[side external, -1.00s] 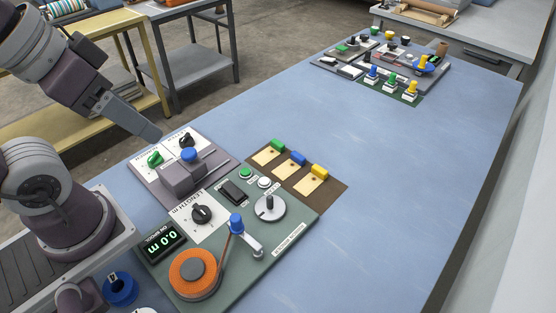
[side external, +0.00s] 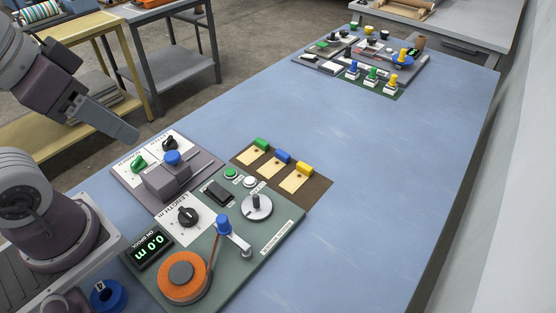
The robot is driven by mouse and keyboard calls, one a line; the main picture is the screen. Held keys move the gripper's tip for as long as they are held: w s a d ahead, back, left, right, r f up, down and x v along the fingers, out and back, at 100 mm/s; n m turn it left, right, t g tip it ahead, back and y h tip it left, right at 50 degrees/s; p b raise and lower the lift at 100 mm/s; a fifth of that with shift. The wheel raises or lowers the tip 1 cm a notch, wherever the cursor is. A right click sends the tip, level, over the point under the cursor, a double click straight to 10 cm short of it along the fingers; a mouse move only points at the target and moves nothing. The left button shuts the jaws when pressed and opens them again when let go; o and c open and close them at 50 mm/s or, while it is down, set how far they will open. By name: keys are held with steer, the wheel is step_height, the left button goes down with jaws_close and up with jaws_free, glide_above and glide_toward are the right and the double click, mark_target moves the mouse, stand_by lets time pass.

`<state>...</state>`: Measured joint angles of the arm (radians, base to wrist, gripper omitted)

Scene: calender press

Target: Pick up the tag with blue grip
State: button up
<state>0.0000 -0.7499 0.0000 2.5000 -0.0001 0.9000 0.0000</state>
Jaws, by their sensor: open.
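The tag with the blue grip (side external: 275,167) is a small tan plate with a blue block at its far end. It lies on a brown board (side external: 316,196), between a tag with a green grip (side external: 251,153) and a tag with a yellow grip (side external: 295,181). My gripper (side external: 132,134) is in the air at the left, well apart from the tags, beyond the knob panel. It is open and empty; its fingers overlap from this side, hiding the gap between them.
Beside the board stands a green panel (side external: 268,233) with an orange spool, crank, dial and buttons. A grey clamp unit with a blue knob (side external: 172,158) stands left of it. More controls stand at the table's far end. The blue table's middle (side external: 330,130) is clear.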

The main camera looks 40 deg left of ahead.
steer(key=w+r+m+g, duration=0.2)
steer(key=w+m, duration=0.4)
steer(key=w, duration=0.6)
steer(key=m+g, duration=0.3)
steer(key=m, duration=0.8)
glide_above(281, 152)
step_height(281, 152, down, 19)
steer(key=f, duration=0.1)
steer(key=f+m, duration=0.1)
steer(key=shift+w+f+m+g, duration=0.3)
steer(key=shift+f, duration=0.1)
steer(key=f, duration=0.6)
steer(key=shift+s+f, duration=0.3)
steer(key=shift+f, duration=0.05)
steer(key=shift+c, duration=0.4)
jaws_close()
